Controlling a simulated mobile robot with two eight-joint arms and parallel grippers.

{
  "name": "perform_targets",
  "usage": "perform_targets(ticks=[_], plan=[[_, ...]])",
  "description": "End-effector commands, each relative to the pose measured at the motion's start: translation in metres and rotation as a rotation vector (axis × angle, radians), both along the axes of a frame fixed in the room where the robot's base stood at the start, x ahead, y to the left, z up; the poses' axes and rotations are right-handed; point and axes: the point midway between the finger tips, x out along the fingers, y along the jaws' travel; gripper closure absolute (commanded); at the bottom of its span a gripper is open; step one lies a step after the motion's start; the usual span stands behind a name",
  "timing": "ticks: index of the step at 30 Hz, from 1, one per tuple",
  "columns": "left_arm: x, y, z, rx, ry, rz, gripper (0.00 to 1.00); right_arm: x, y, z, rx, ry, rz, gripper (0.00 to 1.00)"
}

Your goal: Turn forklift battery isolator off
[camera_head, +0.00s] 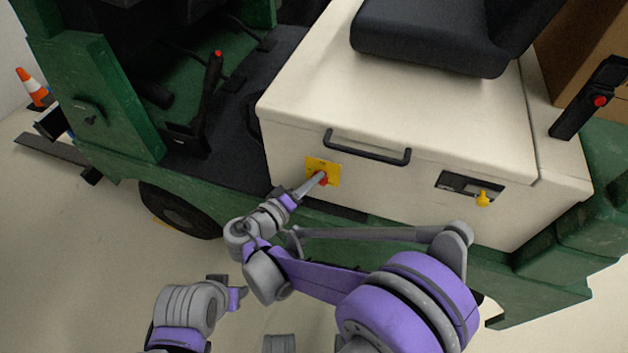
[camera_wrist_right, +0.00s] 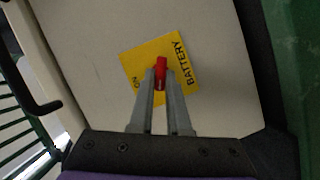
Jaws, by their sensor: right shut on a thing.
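The forklift's battery isolator is a red handle (camera_wrist_right: 161,72) on a yellow plate (camera_head: 312,168) fixed to the side of the cream battery cover. The plate also shows in the right wrist view (camera_wrist_right: 181,57), with "BATTERY" and "ON" lettering. My right gripper (camera_head: 321,178) reaches up to the plate. In the right wrist view its two fingers (camera_wrist_right: 160,82) are shut on the red handle, one on each side. The fingertips partly hide the handle and the plate's lower part.
A black grab handle (camera_head: 368,148) sticks out above the plate. A recess with a yellow knob (camera_head: 482,198) is to the right. The black seat (camera_head: 440,35) is above. An orange cone (camera_head: 32,88) stands at far left; floor at lower left is clear.

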Motion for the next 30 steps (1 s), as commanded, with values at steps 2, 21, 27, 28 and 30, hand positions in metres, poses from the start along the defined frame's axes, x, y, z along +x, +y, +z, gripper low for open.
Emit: perform_targets(ticks=[2,21,27,28,30], plan=[[0.000,0.000,-0.004,0.000,0.001,0.000,0.50,0.000,0.001,-0.003,-0.068,0.022,0.000,1.00],[0.002,0.000,-0.018,0.000,0.006,0.000,0.50,0.000,0.001,-0.006,-0.433,0.141,0.000,1.00],[0.002,0.000,-0.018,0.000,0.006,0.000,0.50,0.000,0.001,-0.006,-0.460,0.150,0.001,1.00],[0.002,0.000,-0.019,0.000,0.006,0.000,0.50,0.000,0.001,-0.006,-0.461,0.150,0.001,1.00],[0.002,0.000,-0.019,0.000,0.006,0.000,0.50,0.000,0.001,-0.006,-0.463,0.151,0.001,1.00]])
